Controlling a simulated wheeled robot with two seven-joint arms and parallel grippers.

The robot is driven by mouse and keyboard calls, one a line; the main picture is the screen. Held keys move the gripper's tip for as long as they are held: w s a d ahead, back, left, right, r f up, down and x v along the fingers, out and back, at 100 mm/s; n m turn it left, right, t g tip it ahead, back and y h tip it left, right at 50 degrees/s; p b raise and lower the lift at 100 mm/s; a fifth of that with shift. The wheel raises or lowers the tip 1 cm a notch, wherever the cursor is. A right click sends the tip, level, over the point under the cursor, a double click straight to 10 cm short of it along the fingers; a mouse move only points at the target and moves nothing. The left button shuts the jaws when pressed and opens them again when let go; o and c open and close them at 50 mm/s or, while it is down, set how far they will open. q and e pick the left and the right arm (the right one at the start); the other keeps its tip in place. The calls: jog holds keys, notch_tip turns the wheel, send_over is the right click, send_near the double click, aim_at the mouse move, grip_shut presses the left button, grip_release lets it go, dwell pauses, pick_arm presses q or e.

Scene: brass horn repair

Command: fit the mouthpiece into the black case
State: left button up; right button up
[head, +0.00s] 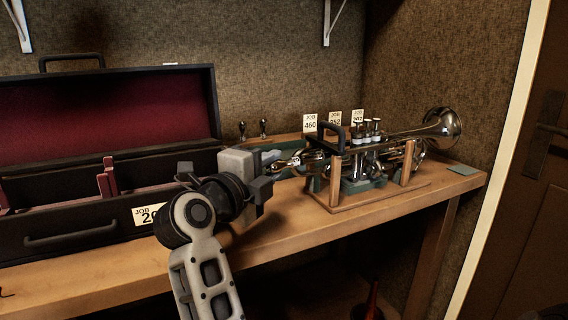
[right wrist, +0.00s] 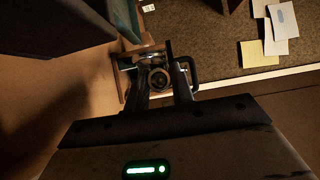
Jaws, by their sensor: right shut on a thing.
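The black case (head: 70,240) stands open at the left of the bench, with a dark red lined lid (head: 110,110) and red-edged dividers inside. My right arm hides part of its front right and its job card. My right gripper (head: 274,164) is to the right of the case, above the bench, shut on a silver piece that looks like the mouthpiece (head: 290,162). In the right wrist view its round end (right wrist: 158,79) shows between the two fingers. My left gripper is not in view.
A silver trumpet (head: 400,140) rests on a wooden stand (head: 375,197) with upright posts, close right of my gripper. Job cards (head: 310,123) and two small dark upright pieces (head: 263,127) stand behind. The bench (head: 280,240) is clear in front.

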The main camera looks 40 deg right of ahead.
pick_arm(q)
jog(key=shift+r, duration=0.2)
pick_arm(e)
jog(key=shift+w+a, duration=0.2)
jog(key=shift+a, duration=0.6)
jog(key=shift+w+a, duration=0.15)
jog(key=shift+a, duration=0.65)
